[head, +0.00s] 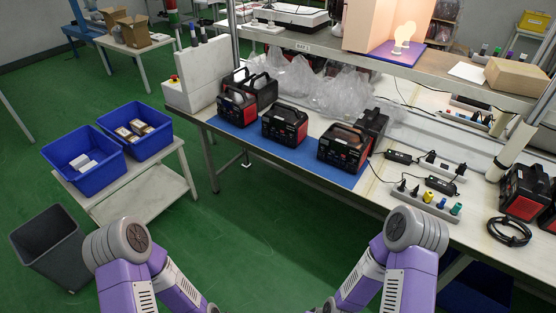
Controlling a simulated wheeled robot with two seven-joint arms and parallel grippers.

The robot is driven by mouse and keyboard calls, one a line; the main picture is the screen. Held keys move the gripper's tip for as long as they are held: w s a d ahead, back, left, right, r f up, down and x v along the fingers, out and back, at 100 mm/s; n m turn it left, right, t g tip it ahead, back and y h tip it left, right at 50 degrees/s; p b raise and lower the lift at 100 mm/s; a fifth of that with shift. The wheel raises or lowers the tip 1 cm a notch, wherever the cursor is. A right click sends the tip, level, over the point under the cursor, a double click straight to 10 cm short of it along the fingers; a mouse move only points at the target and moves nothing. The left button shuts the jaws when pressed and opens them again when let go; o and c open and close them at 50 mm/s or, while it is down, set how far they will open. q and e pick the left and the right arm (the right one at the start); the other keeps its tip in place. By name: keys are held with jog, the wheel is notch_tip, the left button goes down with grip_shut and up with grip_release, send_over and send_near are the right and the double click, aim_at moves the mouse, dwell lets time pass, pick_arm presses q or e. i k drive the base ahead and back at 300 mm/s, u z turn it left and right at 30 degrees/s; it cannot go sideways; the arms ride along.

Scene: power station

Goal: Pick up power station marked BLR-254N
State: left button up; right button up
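Several black-and-red power stations stand on the workbench. One (284,125) is in the middle of the blue mat (240,133). Another (343,148) is at the mat's right end, with a further one (372,124) close behind it. At the mat's left end one stands in front (237,105) and one behind (262,88). More stand at the right edge, one of them in clear view (524,191). The marking BLR-254N cannot be read on any of them. My two arms bend inward at the bottom, and both grippers are out of the picture below.
Clear plastic bags (345,92) lie behind the power stations. A power strip (425,199), adapters and a coiled black cable (509,232) lie to the right. Blue bins (85,160) stand on a low white table (140,185) at left. A grey bin (48,240) stands on the green floor.

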aim_at(346, 144)
jog(key=u, duration=0.95)
jog(key=i, duration=1.45)
jog(key=z, duration=0.75)
